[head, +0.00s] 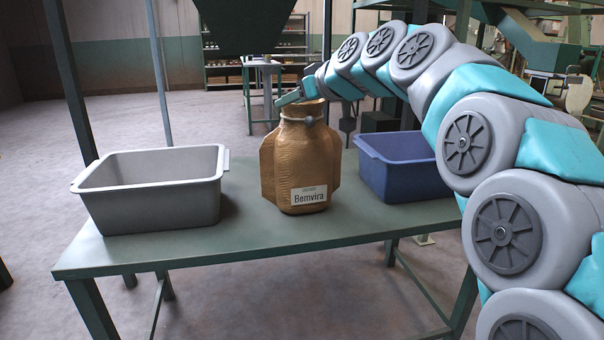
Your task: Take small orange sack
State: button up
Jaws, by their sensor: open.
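A small orange-brown sack (287,165) stands upright in the middle of the green table. It has a gathered neck with a tie and a white label reading "Bemvira". My arm reaches in from the right, and my gripper (297,97) is at the top of the sack, by its open mouth. One finger shows at the left side of the mouth; the other is hard to make out. The gripper is open, and I cannot tell whether it touches the sack.
The green table (250,230) carries a grey tub (150,199) to the left of the sack and a blue tub (398,168) to the right, behind my arm. A dark hopper (245,25) hangs above. Green posts stand at the left.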

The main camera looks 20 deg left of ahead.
jog(key=shift+w+a+f, duration=0.25)
jog(key=shift+w+a, duration=0.05)
jog(key=shift+a, duration=0.2)
jog(key=c, duration=0.6)
grip_shut()
dwell(0.5)
